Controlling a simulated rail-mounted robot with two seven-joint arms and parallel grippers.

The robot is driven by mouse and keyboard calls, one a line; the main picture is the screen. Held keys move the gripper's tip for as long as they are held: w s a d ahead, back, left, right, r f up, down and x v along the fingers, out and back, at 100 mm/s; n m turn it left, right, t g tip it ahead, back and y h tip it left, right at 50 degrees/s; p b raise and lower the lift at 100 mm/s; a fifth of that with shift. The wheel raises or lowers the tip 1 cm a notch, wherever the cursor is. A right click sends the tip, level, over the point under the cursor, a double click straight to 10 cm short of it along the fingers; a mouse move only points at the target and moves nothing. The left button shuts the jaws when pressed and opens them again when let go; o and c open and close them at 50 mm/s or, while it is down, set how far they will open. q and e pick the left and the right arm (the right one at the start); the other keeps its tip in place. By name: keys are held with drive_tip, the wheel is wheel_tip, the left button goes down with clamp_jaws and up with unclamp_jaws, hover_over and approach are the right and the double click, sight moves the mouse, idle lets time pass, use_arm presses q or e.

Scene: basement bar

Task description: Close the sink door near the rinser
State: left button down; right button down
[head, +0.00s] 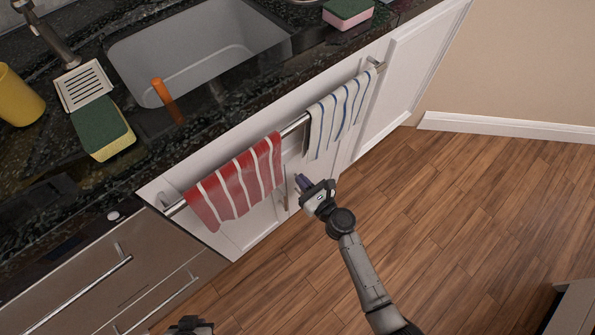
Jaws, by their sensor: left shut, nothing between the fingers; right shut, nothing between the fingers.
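The sink (195,52) is set in a dark stone counter, with white cabinet doors below it. The left sink door (245,238) is on the side of a white slotted square by the tap, likely the rinser (83,86). A red-and-white striped towel covers much of this door. The door looks near the cabinet front; I cannot tell if a small gap remains. My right gripper (301,181) is shut and empty, in front of the doors near a vertical handle (285,188). I cannot tell if it touches. My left gripper (190,326) is shut, mostly cut off at the bottom edge.
A long rail bears the red striped towel (236,184) and a blue-striped towel (340,112). Steel drawers (95,275) stand to the left. A sponge (103,128), yellow cup (18,97) and pink-green sponge (347,12) are on the counter. The wooden floor (470,200) is mostly clear.

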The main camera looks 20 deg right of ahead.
drive_tip(key=p+v, duration=0.1)
drive_tip(key=v, duration=0.9)
drive_tip(key=shift+s+d+p, duration=0.25)
drive_tip(key=shift+s+p, duration=0.1)
